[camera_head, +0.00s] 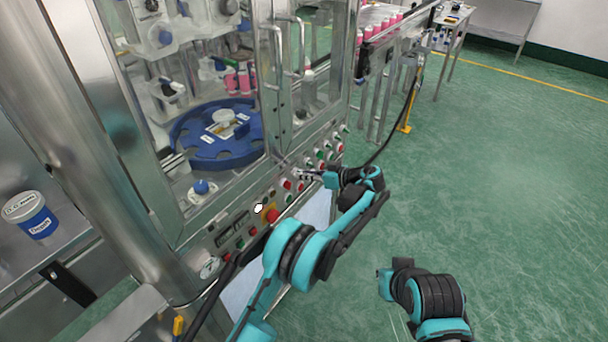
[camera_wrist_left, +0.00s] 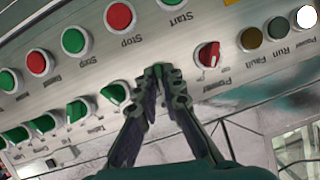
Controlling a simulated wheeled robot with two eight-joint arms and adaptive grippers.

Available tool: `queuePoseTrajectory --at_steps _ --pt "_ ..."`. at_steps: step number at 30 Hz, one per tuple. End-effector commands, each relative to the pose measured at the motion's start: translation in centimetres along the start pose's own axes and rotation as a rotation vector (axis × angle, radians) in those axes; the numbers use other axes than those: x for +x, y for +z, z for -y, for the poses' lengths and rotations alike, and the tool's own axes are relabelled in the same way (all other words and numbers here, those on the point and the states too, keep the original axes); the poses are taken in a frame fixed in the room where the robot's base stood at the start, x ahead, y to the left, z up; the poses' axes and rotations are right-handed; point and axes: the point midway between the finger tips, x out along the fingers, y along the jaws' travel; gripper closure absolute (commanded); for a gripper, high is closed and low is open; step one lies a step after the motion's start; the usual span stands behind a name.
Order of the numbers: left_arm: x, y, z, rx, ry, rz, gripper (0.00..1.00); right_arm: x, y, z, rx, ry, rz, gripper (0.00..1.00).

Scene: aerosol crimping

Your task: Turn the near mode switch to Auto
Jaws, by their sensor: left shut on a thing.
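My left gripper (camera_head: 308,174) is at the sloped control panel (camera_head: 232,218) on the front of the machine. In the left wrist view its fingertips (camera_wrist_left: 160,76) are closed together on a small switch knob in the lower row. The fingers hide nearly all of that knob, and its label and setting cannot be read. It sits between a green knob (camera_wrist_left: 115,94) and a red knob (camera_wrist_left: 208,55) marked Power. My right arm is at the lower right of the head view, over the floor, and its fingers do not show.
Several buttons line the panel close around the fingers, such as a red Stop button (camera_wrist_left: 118,17). A red emergency button (camera_head: 272,215) is at the panel's left. Glass doors with metal handles (camera_head: 278,60) rise behind the panel. Green floor (camera_head: 500,160) is clear at the right.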

Motion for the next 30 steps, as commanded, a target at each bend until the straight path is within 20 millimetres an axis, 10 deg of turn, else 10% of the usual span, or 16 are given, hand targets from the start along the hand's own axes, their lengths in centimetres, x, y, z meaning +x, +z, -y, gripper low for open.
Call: queuePoseTrajectory --at_steps 30 --pt "0.01 0.05 -0.32 0.323 -0.133 -0.001 1.00 0.10 0.07 0.00 0.000 0.000 0.000 1.00"
